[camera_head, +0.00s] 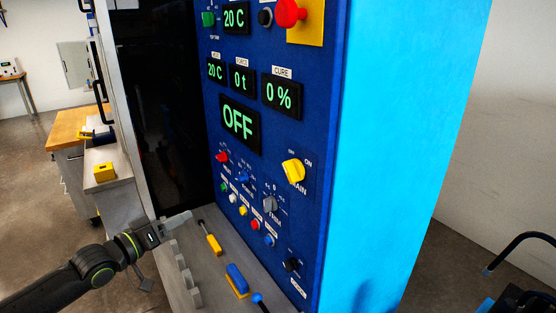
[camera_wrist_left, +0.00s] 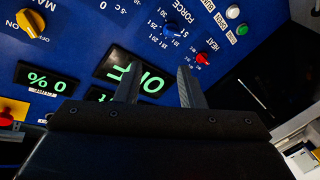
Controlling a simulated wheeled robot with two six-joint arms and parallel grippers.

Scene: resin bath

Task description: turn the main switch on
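The main switch is a yellow rotary knob (camera_head: 293,171) on the blue control panel (camera_head: 318,115), with OFF and ON marked above it and a MAIN label below. The large display (camera_head: 239,122) reads OFF in green. In the left wrist view the yellow knob (camera_wrist_left: 31,21) shows upside down at the top left, and the OFF display (camera_wrist_left: 139,72) is partly behind the fingers. My left gripper (camera_head: 184,218) is left of and lower than the knob, apart from it. Its two fingers (camera_wrist_left: 160,76) are spread with nothing between them. My right gripper is not in view.
A red emergency button (camera_head: 290,12) sits at the panel's top. Smaller red, blue and grey knobs and coloured buttons lie below the display. A ledge below holds a yellow-handled tool (camera_head: 214,244) and a blue-and-yellow item (camera_head: 236,280). A yellow block (camera_head: 104,172) stands at left.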

